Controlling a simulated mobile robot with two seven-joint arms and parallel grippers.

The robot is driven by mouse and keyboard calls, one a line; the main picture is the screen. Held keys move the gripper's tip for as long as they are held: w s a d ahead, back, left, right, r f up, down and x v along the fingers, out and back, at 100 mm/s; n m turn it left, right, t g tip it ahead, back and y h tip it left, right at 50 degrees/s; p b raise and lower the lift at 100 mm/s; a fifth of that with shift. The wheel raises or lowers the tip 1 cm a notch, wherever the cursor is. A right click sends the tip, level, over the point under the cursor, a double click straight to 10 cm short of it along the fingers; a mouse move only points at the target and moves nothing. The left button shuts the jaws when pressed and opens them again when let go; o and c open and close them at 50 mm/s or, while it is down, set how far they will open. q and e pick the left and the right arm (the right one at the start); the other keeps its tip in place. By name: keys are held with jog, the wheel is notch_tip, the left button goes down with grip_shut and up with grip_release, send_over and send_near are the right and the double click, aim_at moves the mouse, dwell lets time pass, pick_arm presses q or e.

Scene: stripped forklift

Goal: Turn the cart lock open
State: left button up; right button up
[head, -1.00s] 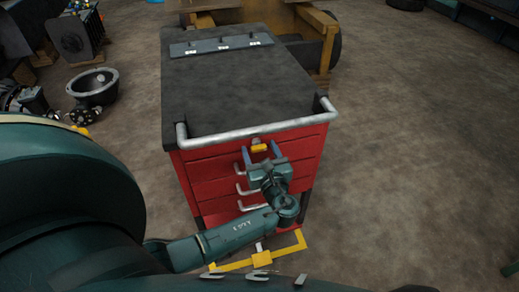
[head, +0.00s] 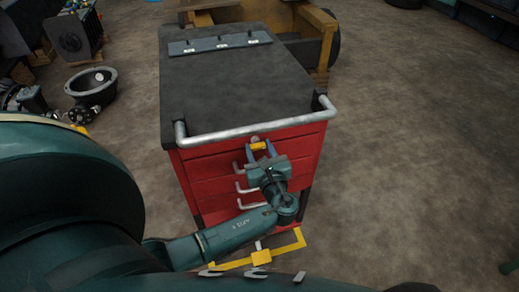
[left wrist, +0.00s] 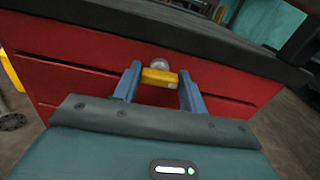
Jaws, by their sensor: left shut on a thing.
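The red tool cart (head: 199,166) with a dark top stands in front of me in the head view. The cart lock is a yellow handle (head: 258,146) below a round silver knob (head: 254,138) on its top drawer front. My left gripper (head: 259,149) reaches the cart front, its blue fingers shut on the yellow lock handle. The left wrist view shows the yellow handle (left wrist: 160,77) between the two blue fingers (left wrist: 159,85), slightly tilted, with the silver knob (left wrist: 159,65) just behind it. My right gripper is not in view.
A silver push bar (head: 258,129) runs along the cart's near top edge, just above the gripper. Silver drawer handles (head: 246,188) stick out beside my left gripper. A yellow frame (head: 285,249) lies low at the cart's foot.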

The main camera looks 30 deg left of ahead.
pick_arm(q)
jog(key=n+b, duration=0.1)
jog(key=n, duration=0.2)
jog(key=shift+a+n, duration=0.1)
jog(key=shift+n, duration=0.2)
jog(key=n+b, duration=0.2)
jog(key=n, duration=0.1)
jog(key=shift+f+n, duration=0.15)
jog(key=shift+n, duration=0.15)
jog(key=n+b, duration=0.3)
jog(key=n, duration=0.1)
jog(key=shift+s+f+n, duration=0.1)
jog(key=shift+n, duration=0.2)
jog(key=shift+a+n+b, duration=0.1)
jog(key=shift+n+b, duration=0.3)
jog(key=shift+b, duration=0.25)
jog(key=n+b, duration=0.3)
jog(key=shift+n, duration=0.3)
jog(key=shift+n+b, duration=0.55)
jog(key=shift+n, duration=0.15)
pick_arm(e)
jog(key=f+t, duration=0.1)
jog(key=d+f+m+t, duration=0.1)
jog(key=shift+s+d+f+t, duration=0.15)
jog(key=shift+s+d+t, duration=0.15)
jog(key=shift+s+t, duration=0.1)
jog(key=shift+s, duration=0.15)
pick_arm(q)
jog(key=shift+r, duration=0.2)
